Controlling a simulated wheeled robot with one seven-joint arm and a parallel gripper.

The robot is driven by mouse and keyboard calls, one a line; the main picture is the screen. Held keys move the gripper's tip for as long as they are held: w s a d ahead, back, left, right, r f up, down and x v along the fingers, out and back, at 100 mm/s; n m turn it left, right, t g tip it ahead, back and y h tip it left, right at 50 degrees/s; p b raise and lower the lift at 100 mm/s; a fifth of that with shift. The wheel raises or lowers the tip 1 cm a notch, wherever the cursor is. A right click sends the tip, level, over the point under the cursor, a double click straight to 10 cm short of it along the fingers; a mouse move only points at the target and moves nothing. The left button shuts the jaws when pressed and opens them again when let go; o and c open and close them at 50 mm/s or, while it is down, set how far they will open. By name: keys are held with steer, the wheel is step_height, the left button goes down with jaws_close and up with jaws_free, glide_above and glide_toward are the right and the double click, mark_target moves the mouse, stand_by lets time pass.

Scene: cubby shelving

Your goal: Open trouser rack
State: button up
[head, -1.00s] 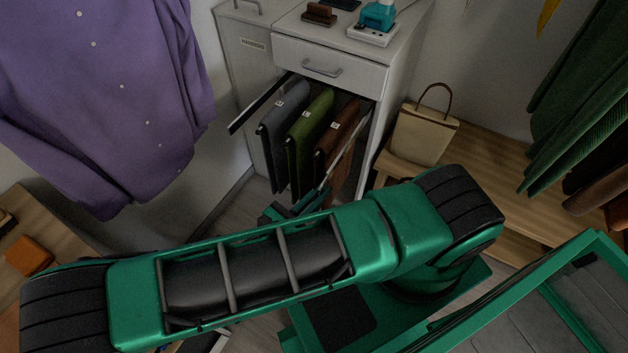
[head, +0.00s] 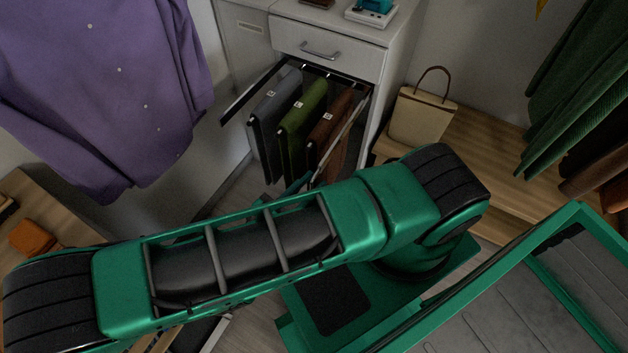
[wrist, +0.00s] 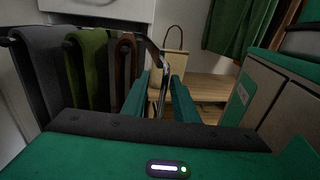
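The trouser rack (head: 233,107) is pulled out from the white cabinet, below its top drawer. Grey (head: 272,112), green (head: 303,122) and brown (head: 332,125) trousers hang from it on tagged bars. In the wrist view my gripper (wrist: 160,76) is at the rack's right side rail (wrist: 153,50). A finger lies on either side of the metal rail, with some gap showing between the fingers. Whether they press on the rail cannot be made out. In the head view my arm hides most of the gripper, near the rail's front end.
The closed drawer (head: 355,57) with its handle is above the rack. A beige handbag (head: 422,117) stands on a wooden bench (head: 480,145) to the right. A purple shirt (head: 110,90) hangs at the left. Green garments (head: 585,95) hang at the right.

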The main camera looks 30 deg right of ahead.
steer(key=v, duration=1)
steer(key=shift+a, duration=0.4)
steer(key=shift+s, duration=0.1)
steer(key=w+d+r+m+g+y, duration=0.3)
steer(key=d+r+m+g+y, duration=0.25)
steer(key=d+r+m, duration=0.25)
steer(key=w+d+r+m+g+y, duration=0.3)
steer(key=d+r+m+g+y, duration=0.1)
steer(key=d+r+m+g, duration=0.25)
steer(key=s+d+r+m+t+y, duration=0.5)
steer(key=s+d+r+m+y, duration=0.2)
steer(key=s+d+r+m, duration=0.3)
steer(key=shift+s+d+r+m+t+y, duration=0.4)
steer(key=shift+d+r+m, duration=0.85)
steer(key=shift+d+m, duration=0.85)
